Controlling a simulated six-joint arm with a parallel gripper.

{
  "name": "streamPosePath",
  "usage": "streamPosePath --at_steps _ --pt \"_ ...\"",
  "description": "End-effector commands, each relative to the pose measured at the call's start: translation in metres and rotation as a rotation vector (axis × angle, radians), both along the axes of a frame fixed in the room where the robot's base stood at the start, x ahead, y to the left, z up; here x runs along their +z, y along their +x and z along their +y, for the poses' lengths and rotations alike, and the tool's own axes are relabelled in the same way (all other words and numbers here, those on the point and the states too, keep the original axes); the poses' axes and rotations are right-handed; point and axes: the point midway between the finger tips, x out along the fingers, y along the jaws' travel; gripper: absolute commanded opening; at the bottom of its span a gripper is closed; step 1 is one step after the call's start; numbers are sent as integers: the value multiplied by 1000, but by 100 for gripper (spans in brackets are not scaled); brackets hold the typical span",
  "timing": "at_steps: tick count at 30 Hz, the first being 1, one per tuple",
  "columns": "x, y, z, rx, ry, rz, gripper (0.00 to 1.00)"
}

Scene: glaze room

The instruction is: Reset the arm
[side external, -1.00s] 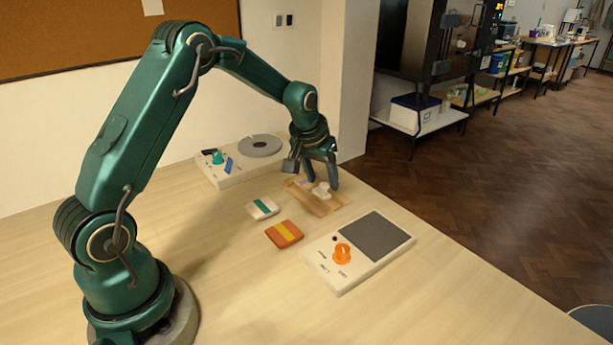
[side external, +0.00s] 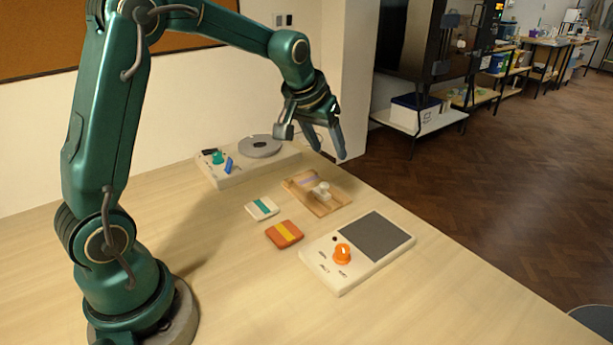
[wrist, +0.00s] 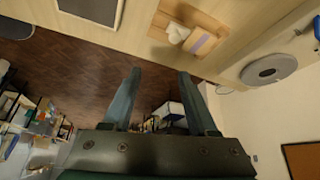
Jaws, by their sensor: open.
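My gripper (side external: 327,143) is open and empty, held in the air above the far side of the table. In the wrist view its two fingers (wrist: 160,82) stand apart with nothing between them. Below it in the side view is a wooden tray (side external: 333,207) with a small white object (side external: 322,191) and a purple strip on it. The wrist view also shows the wooden tray (wrist: 212,24) and the white object (wrist: 177,33), both clear of the fingers.
A white device with a grey disc (side external: 260,146) stands at the back. A teal-striped block (side external: 262,208) and an orange block with a yellow stripe (side external: 284,234) lie mid-table. A white box with a dark pad (side external: 374,235) and orange knob (side external: 342,253) is nearer the front right.

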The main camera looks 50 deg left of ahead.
Motion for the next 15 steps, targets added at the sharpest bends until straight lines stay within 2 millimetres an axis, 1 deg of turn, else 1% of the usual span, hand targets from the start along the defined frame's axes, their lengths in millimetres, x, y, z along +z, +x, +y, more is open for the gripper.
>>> streamPosePath --at_steps 1,3,5,6,8,9,11,15 --pt "19 -8 -11 -23 8 -36 59" --pt "38 -22 -25 -53 13 -64 59" --pt "51 -37 -36 -79 17 -83 59" --pt "58 -47 -43 -95 18 -94 59" --pt "66 -64 -53 -121 20 -107 59" --pt "70 -76 -59 -138 21 -114 59" --pt "74 -94 -68 -165 20 -121 59" --pt "73 -139 -86 -227 22 -128 59"
